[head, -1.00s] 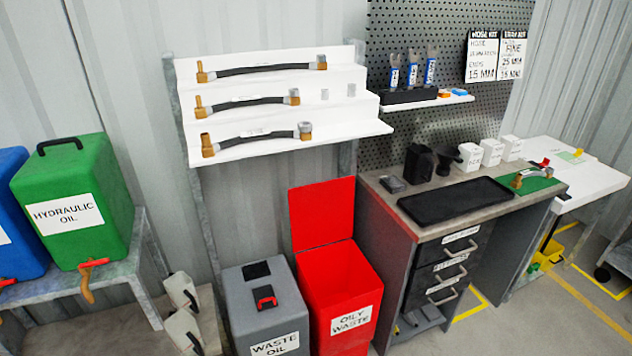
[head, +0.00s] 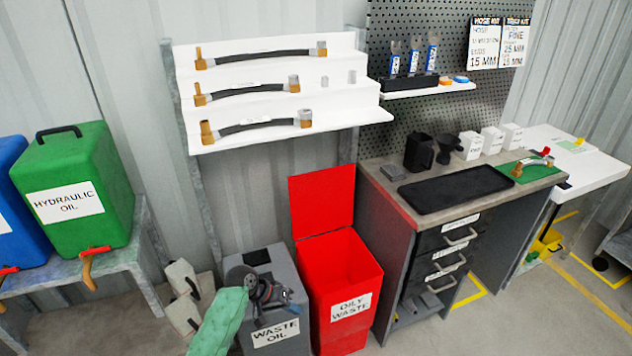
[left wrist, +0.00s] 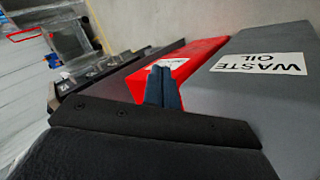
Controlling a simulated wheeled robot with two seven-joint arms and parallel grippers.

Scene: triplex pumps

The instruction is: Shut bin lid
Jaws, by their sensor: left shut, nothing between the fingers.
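The red oily waste bin (head: 340,290) stands on the floor. Its red lid (head: 322,197) is raised upright at the back, and the bin's top is open. My left gripper (head: 275,292) is over the top of the grey waste oil bin (head: 275,338), left of the red bin. In the left wrist view the gripper's fingers (left wrist: 160,85) are together and empty, with part of the red bin (left wrist: 185,62) and the grey bin (left wrist: 265,90) beyond them. The lid cannot be made out there. My right gripper is not in view.
A workbench (head: 372,172) with drawers stands close on the red bin's right. A white hose rack (head: 270,135) is above and behind the bins. Green hydraulic oil container (head: 75,165) sits on a stand at left. Bare floor shows at right.

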